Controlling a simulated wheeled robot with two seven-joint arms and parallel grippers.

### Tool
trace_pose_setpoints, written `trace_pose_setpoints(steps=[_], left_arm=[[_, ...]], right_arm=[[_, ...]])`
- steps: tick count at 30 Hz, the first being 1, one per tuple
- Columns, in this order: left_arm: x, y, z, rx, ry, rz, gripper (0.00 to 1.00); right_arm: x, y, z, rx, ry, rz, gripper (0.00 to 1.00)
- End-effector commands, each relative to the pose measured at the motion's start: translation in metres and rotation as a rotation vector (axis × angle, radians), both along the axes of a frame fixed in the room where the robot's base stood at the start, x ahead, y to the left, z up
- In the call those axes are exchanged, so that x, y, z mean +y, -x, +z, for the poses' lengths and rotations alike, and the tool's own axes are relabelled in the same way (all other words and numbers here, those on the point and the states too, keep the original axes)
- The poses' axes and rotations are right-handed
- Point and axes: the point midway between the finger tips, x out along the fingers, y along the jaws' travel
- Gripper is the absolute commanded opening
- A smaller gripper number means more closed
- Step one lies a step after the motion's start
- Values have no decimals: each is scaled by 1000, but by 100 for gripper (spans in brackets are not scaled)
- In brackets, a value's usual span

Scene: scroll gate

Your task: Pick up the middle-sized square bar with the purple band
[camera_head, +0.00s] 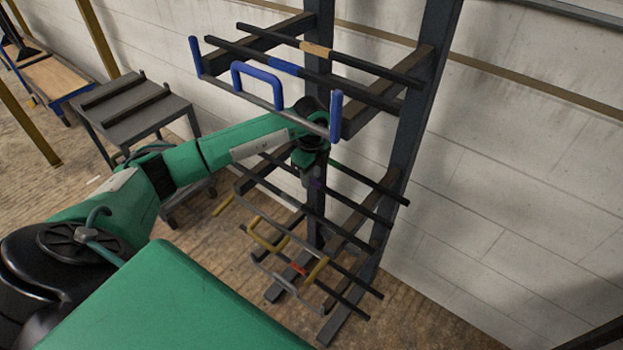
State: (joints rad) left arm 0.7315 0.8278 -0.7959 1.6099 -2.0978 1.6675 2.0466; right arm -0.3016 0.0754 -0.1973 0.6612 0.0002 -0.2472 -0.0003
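A dark bar with a purple band (316,184) lies on the middle level of a dark metal rack (412,130). Only a small part of the band shows, because my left gripper covers the rest. My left gripper (307,178) points down over this bar, close to the band. I cannot tell whether it touches the bar or whether its fingers are open. My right gripper is not in view.
The upper level holds bars with an orange band (316,50) and a blue band (285,67), and a blue-handled piece (256,76) in front. A green-banded bar (372,181) lies behind the purple one. Below are yellow handles (263,236) and a red band (298,268). A grey cart (135,110) stands left.

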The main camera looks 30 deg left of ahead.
Motion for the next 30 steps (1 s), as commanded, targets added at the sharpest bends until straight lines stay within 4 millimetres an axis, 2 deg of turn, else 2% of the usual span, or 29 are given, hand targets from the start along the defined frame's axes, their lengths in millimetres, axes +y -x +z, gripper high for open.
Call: trace_pose_setpoints(steps=[8, 14, 30], left_arm=[[0, 0, -5, -1, 0, -1, 38], [0, 0, -4, -1, 1, -1, 1], [0, 0, -4, -2, 1, -1, 0]], right_arm=[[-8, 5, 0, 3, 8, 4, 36], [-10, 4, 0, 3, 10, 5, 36], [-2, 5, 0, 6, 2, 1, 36]])
